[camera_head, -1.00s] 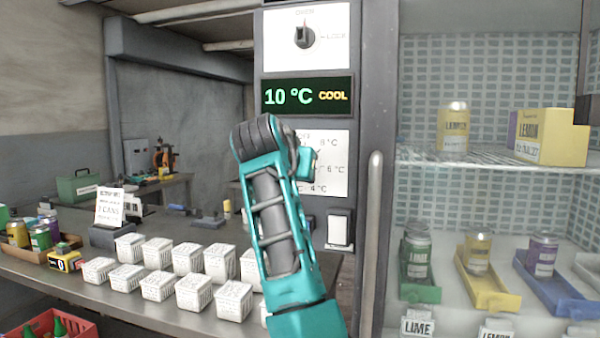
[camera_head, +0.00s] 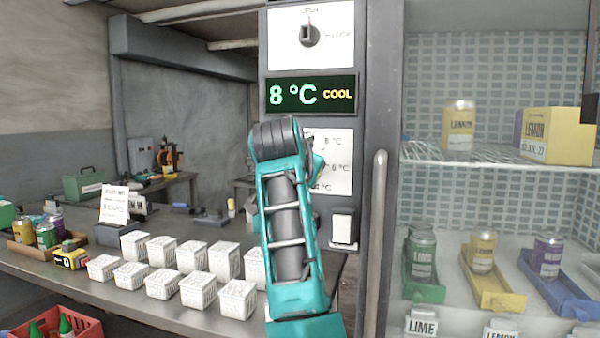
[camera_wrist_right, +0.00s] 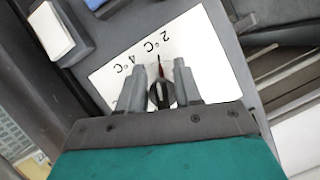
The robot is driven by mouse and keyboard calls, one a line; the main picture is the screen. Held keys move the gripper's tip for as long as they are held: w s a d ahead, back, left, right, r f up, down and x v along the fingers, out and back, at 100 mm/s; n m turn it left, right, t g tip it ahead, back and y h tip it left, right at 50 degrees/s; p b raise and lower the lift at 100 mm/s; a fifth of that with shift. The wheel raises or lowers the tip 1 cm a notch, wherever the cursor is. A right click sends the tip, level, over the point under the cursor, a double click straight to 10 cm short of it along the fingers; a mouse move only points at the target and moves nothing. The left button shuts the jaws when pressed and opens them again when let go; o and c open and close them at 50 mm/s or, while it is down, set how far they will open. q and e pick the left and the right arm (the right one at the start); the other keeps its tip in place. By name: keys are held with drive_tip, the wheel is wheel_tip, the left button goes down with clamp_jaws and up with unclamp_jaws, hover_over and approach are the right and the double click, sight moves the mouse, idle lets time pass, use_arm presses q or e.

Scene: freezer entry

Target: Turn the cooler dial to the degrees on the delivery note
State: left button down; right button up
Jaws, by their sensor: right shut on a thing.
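The green display (camera_head: 311,95) on the grey column reads "8 °C COOL". Below it is the white dial plate (camera_head: 340,172) with degree marks, partly hidden by my right arm. In the right wrist view, my right gripper (camera_wrist_right: 160,88) is shut on the small dark dial (camera_wrist_right: 161,96), one finger on each side. A thin red pointer line shows at the dial, near the "2 °C" and "4 °C" marks. The delivery note (camera_head: 114,204) stands on the counter at left; its print is too small to read surely. My left gripper is out of view.
A second knob (camera_head: 309,36) sits above the display. A long vertical handle (camera_head: 376,250) and the glass-fronted cooler with cans are at right. White boxes (camera_head: 192,255) fill the counter (camera_head: 60,270) at left.

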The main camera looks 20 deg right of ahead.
drive_tip(key=shift+f, duration=0.2)
drive_tip(key=o, duration=0.7)
drive_tip(key=shift+r, duration=0.1)
drive_tip(key=shift+c, duration=0.2)
drive_tip(key=b+v, duration=0.1)
drive_tip(key=v, duration=1.2)
